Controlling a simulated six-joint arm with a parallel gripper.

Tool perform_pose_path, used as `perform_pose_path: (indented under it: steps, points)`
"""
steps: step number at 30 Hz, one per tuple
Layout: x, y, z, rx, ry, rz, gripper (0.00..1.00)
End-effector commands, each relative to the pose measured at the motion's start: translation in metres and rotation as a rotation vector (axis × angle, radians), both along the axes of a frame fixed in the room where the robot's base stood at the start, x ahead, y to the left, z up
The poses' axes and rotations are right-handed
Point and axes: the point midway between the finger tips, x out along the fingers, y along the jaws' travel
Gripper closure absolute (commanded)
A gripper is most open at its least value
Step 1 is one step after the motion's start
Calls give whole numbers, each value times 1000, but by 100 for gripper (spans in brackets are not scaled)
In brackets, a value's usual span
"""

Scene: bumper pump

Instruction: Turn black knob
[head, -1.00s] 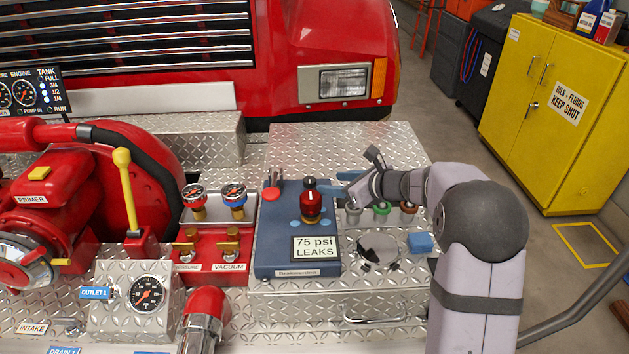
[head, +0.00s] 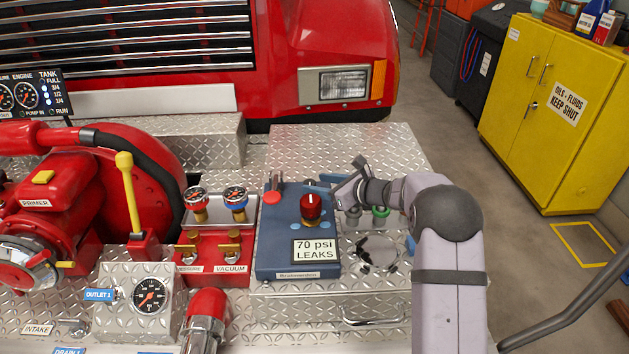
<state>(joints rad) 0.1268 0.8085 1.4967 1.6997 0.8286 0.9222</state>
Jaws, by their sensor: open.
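The black knob (head: 309,184) stands at the back of the blue panel (head: 275,262), behind a larger red knob (head: 311,208) with a white mark. In the head view it is partly hidden by the red knob. My gripper (head: 324,187) is open and reaches in from the right, low over the panel's back right. Its fingertips are close to the right side of the black knob. I cannot tell whether they touch it or stand around it.
A red button (head: 272,198) and small levers (head: 277,181) are at the panel's back left. Two gauges (head: 235,199) stand left. A green-topped fitting (head: 380,214) is under my arm.

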Motion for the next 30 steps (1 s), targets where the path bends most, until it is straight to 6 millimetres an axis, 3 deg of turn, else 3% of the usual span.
perform_pose_path:
  steps: [6,17,23,30]
  points:
    - [12,12,-6,0,0,0,53]
    - [15,14,-9,0,0,-1,53]
    - [15,14,-8,0,0,-1,94]
    - [16,14,-7,1,-4,21,94]
